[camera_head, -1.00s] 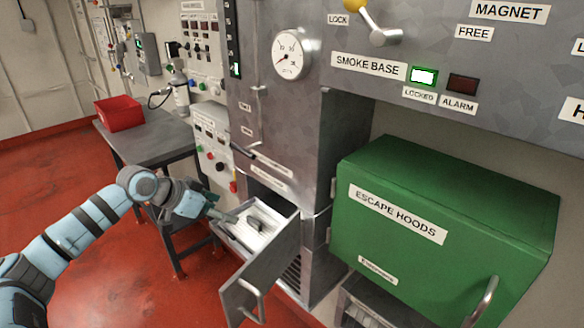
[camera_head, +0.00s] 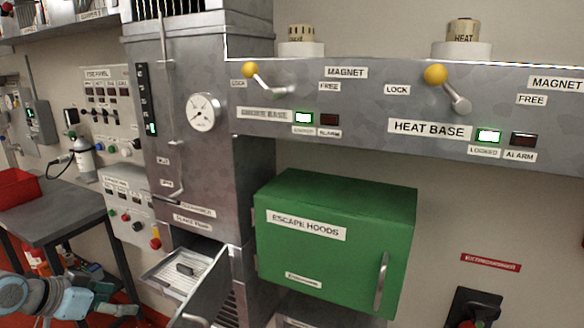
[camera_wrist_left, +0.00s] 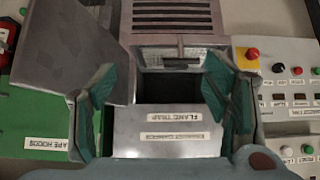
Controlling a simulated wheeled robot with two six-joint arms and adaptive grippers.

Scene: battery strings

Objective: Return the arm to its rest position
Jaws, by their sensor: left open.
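My left arm comes in at the lower left of the head view, and its gripper (camera_head: 128,310) is left of and below the open drawer tray (camera_head: 160,283). In the left wrist view the gripper (camera_wrist_left: 165,105) has its two green fingers wide apart, with nothing held between them. The pale tray holds a small dark block (camera_head: 188,269). Beyond the fingers, the wrist view shows the grey cabinet front with a "FLAME TRAP" label (camera_wrist_left: 181,117). My right gripper is not in view.
An open metal door (camera_head: 205,298) hangs beside the tray. A green escape hoods box (camera_head: 335,255) is to the right. A grey table (camera_head: 60,217) with a red bin (camera_head: 18,187) stands at the left. Yellow-knobbed levers (camera_head: 250,70) sit on the panel above.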

